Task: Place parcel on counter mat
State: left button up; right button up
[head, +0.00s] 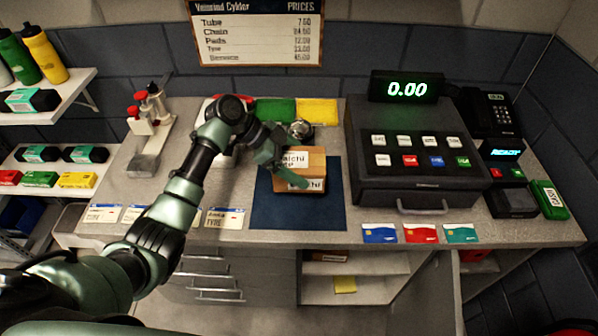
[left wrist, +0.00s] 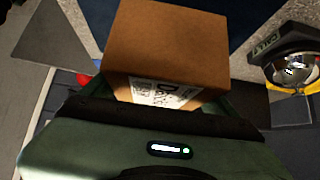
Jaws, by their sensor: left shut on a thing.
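The parcel (head: 313,163) is a brown cardboard box with white printed labels. In the head view it is on or just above the dark blue counter mat (head: 290,214), within the mat's outline; I cannot tell whether it touches. My left gripper (head: 290,166) is shut on the parcel, its green fingers at the box's sides. In the left wrist view the parcel (left wrist: 168,48) fills the space between the fingers, label facing the palm. My right gripper is not in view.
A cash register (head: 420,160) stands right of the mat, with a display reading 0.00. A silver bell (head: 300,130) is just behind the parcel. Tyre cards (head: 225,218) lie at the front left, and bank cards (head: 420,233) at the front right.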

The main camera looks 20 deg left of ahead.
pick_arm(q)
notch_tip(320, 180, down, 4)
jog(key=shift+w+r+p, duration=0.1)
jog(key=shift+p, duration=0.4)
jog(key=shift+f, duration=0.25)
